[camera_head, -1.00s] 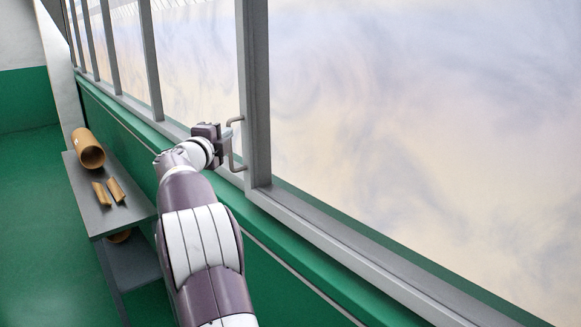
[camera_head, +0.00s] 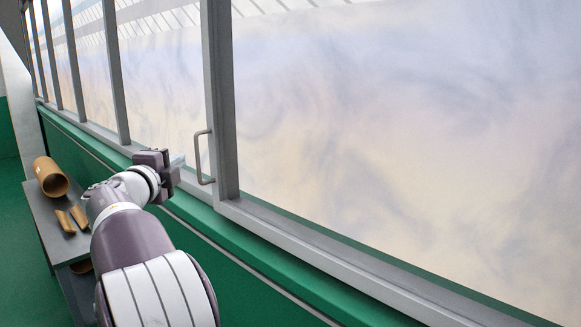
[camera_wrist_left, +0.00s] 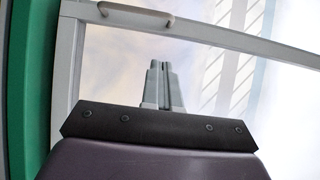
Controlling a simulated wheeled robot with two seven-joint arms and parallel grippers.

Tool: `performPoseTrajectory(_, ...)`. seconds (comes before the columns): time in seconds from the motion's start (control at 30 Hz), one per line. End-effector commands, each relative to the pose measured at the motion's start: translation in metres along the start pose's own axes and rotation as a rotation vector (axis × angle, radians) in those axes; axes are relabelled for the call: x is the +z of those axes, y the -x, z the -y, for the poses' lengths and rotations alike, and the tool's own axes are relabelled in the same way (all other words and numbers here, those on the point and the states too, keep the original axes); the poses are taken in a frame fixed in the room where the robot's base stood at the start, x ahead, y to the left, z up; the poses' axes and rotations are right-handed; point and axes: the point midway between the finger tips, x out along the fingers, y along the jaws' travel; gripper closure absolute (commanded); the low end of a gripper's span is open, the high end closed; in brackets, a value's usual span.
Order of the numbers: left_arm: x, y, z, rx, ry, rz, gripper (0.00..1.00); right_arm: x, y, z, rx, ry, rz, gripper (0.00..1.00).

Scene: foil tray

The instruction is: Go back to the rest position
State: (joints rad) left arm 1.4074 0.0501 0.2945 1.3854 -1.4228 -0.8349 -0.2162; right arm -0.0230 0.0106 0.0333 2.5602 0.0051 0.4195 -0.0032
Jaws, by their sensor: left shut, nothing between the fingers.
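My left gripper (camera_head: 178,161) is in the head view, left of the middle, in front of the big window. Its fingers are shut with nothing between them. In the left wrist view the two grey fingers (camera_wrist_left: 161,85) lie side by side against the pane. A grey handle (camera_head: 203,157) on the window frame stands just to the right of the gripper and apart from it. The handle also shows at the top of the left wrist view (camera_wrist_left: 136,14). My right gripper is in neither view.
A grey shelf table (camera_head: 47,217) stands at the left by the green wall. On it lie a brown tube (camera_head: 50,177) and two small brown pieces (camera_head: 72,218). The window frame post (camera_head: 219,100) and green sill (camera_head: 270,245) run close beside my arm. Green floor is clear at far left.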

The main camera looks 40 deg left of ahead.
Motion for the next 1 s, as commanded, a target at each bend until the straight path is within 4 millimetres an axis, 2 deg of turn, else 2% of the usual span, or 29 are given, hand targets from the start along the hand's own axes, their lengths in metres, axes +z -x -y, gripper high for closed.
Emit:
performPoseTrajectory(0.1, 0.004, 0.000, -0.001, 0.004, 0.011, 0.016, 1.00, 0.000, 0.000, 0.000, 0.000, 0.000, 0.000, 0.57)
performPoseTrajectory(0.17, 0.020, 0.001, -0.002, -0.005, 0.064, 0.096, 1.00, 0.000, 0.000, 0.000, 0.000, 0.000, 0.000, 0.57)
performPoseTrajectory(0.23, 0.052, 0.009, -0.028, -0.005, 0.249, 0.269, 1.00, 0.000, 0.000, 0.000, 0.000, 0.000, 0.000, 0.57)
performPoseTrajectory(0.27, 0.065, 0.015, -0.049, 0.004, 0.362, 0.363, 1.00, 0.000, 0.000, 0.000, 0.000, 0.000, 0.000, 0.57)
performPoseTrajectory(0.3, 0.062, 0.017, -0.087, 0.043, 0.539, 0.471, 1.00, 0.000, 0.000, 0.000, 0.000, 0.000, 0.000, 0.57)
performPoseTrajectory(0.37, 0.031, 0.014, -0.143, 0.136, 0.753, 0.575, 1.00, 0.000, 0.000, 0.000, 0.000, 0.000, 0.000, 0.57)
performPoseTrajectory(0.4, 0.004, 0.015, -0.175, 0.210, 0.861, 0.625, 1.00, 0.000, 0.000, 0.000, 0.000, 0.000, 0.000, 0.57)
performPoseTrajectory(0.47, -0.040, 0.021, -0.220, 0.331, 0.984, 0.688, 1.00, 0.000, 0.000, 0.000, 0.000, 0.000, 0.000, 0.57)
performPoseTrajectory(0.5, -0.072, 0.029, -0.247, 0.418, 1.050, 0.726, 1.00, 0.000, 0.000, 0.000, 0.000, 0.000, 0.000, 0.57)
performPoseTrajectory(0.57, -0.121, 0.046, -0.283, 0.556, 1.121, 0.775, 1.00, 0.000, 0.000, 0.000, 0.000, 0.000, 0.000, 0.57)
performPoseTrajectory(0.6, -0.154, 0.061, -0.304, 0.651, 1.153, 0.804, 1.00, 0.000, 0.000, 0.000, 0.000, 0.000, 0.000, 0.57)
performPoseTrajectory(0.67, -0.203, 0.090, -0.332, 0.798, 1.179, 0.845, 1.00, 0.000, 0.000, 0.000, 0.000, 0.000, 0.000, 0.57)
performPoseTrajectory(0.7, -0.234, 0.112, -0.347, 0.896, 1.180, 0.867, 1.00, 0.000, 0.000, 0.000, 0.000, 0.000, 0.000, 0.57)
performPoseTrajectory(0.77, -0.278, 0.149, -0.366, 1.038, 1.156, 0.892, 1.00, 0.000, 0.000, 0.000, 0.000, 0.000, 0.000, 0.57)
performPoseTrajectory(0.8, -0.303, 0.175, -0.375, 1.124, 1.126, 0.899, 1.00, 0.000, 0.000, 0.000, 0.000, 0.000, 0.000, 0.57)
performPoseTrajectory(0.9, -0.354, 0.230, -0.390, 1.291, 1.009, 0.851, 1.00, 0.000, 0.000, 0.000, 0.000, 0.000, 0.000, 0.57)
performPoseTrajectory(1.0, -0.385, 0.254, -0.391, 1.358, 0.891, 0.738, 1.00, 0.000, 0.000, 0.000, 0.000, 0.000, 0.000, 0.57)
